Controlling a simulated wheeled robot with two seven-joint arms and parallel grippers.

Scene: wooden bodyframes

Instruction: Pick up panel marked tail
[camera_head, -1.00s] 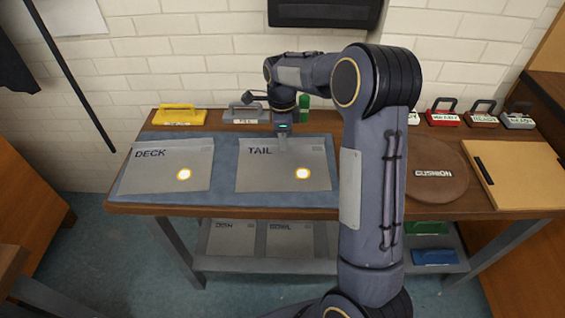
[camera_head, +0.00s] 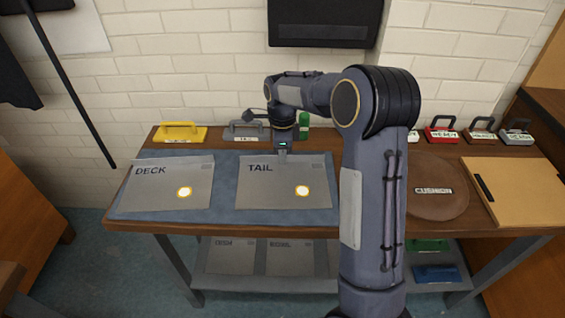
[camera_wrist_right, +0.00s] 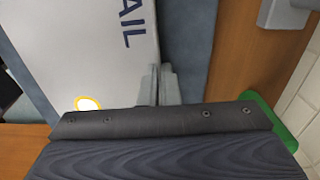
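The panel marked tail (camera_head: 262,190) is a flat grey sheet lying on the blue-grey mat, with "TAIL" at its back left and a yellow-white round spot. It also shows in the right wrist view (camera_wrist_right: 85,50), where only "AIL" is readable. My right gripper (camera_head: 282,158) is at the panel's back edge. In the right wrist view, its fingers (camera_wrist_right: 158,85) are close together at that edge and appear shut on it. The panel lies flat, with no visible gap from the mat. My left gripper is in neither view.
A similar panel marked deck (camera_head: 170,190) lies left of it on the mat (camera_head: 225,206). Yellow (camera_head: 181,133) and grey (camera_head: 245,132) handled blocks and a green object (camera_head: 304,124) stand behind. A round brown cushion piece (camera_head: 436,203) and tan board (camera_head: 520,190) lie right.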

